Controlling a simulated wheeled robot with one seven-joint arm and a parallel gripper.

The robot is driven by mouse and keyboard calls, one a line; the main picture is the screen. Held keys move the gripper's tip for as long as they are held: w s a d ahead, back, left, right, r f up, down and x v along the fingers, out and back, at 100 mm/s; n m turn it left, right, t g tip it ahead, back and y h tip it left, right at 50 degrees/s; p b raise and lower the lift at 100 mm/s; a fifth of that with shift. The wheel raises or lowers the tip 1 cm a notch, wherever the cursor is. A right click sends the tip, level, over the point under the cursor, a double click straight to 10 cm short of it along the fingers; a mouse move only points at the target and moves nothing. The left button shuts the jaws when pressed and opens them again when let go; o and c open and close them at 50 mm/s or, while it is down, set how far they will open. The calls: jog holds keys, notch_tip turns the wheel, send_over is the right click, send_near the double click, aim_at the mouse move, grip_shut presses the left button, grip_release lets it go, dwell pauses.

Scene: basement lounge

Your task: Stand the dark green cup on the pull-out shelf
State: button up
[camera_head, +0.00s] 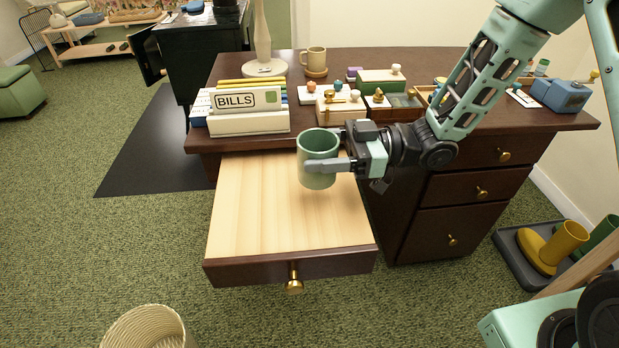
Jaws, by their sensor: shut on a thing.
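The dark green cup (312,176) is upright in my gripper (332,160), which comes from the right and is shut on it. One finger lies across the near side of the cup; the other finger is mostly hidden. The pull-out shelf (268,215) is drawn out from the dark wooden desk, with a pale bare top and a brass knob on its front edge. The cup appears over the back right part of the shelf, near the desk edge. It seems to be held above the surface, but the exact gap cannot be told.
A white file holder marked BILLS (245,122) stands on the desk's left front. A beige mug (316,60), a lamp (264,50) and several small boxes crowd the desktop. A wicker basket (147,328) is on the floor below. A boot tray (512,262) is at the right.

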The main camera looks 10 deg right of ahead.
aim_at(319, 173)
jog(key=shift+f+b, duration=0.5)
jog(key=shift+f, duration=2.25)
jog(key=shift+f, duration=0.15)
jog(key=o, duration=1.1)
jog(key=shift+c, duration=0.2)
jog(key=shift+r, duration=0.25)
jog(key=d+p, duration=0.1)
jog(key=d, duration=1.1)
jog(key=shift+s, duration=0.25)
jog(key=shift+f, duration=0.1)
